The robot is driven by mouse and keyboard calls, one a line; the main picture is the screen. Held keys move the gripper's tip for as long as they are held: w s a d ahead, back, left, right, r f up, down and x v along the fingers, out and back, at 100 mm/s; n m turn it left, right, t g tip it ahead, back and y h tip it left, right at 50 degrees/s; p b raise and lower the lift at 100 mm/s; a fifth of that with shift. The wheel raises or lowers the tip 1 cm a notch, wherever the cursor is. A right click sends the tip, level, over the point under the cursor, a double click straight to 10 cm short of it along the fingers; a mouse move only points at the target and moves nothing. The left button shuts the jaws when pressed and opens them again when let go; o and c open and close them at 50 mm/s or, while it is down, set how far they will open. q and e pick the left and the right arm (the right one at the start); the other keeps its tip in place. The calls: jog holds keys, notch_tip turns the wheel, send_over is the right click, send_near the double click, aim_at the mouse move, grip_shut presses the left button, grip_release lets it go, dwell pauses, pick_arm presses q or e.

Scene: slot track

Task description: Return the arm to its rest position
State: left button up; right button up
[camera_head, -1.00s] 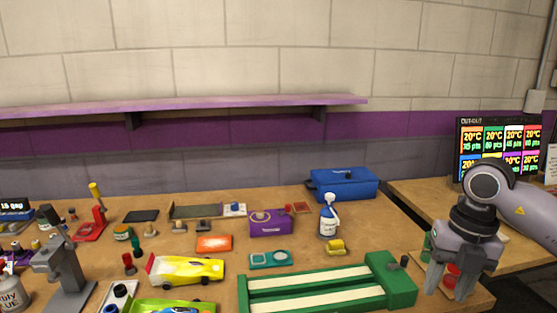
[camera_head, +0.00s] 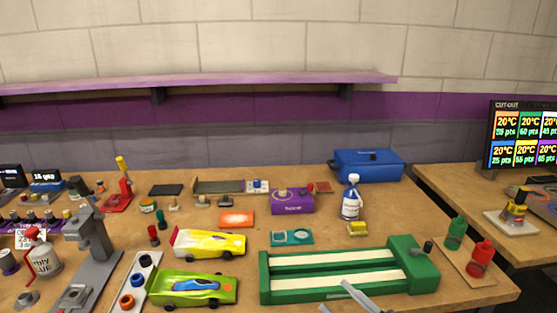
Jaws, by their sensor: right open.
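Only the fingertips of my right gripper (camera_head: 340,297) show, at the bottom edge, right of centre. They are grey, apart, and hold nothing visible. They lie in the picture over the front edge of the green two-lane track (camera_head: 418,285). The rest of my right arm is out of view. My left gripper is not in view.
A yellow car (camera_head: 210,243) and a green car (camera_head: 195,288) stand left of the track. Red (camera_head: 480,260) and green (camera_head: 456,233) bottles stand at its right. A white bottle (camera_head: 351,203) and blue toolbox (camera_head: 368,166) are behind. A purple shelf (camera_head: 240,82) runs along the wall.

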jog(key=s+d+f+m+g+h, duration=0.1)
jog(key=s+d+f+m+h, duration=0.2)
jog(key=f, duration=0.5)
jog(key=s+d+f+m+g+h, duration=0.2)
jog(key=s+f+m+h, duration=0.3)
jog(key=f, duration=0.3)
jog(key=s+d+f+m+g+h, duration=0.1)
jog(key=s+d+f+m+h, duration=0.3)
jog(key=f, duration=0.4)
jog(key=shift+s+d+m+g+h, duration=0.3)
jog(key=shift+s+m+g+h, duration=0.15)
jog(key=shift+s+m, duration=0.5)
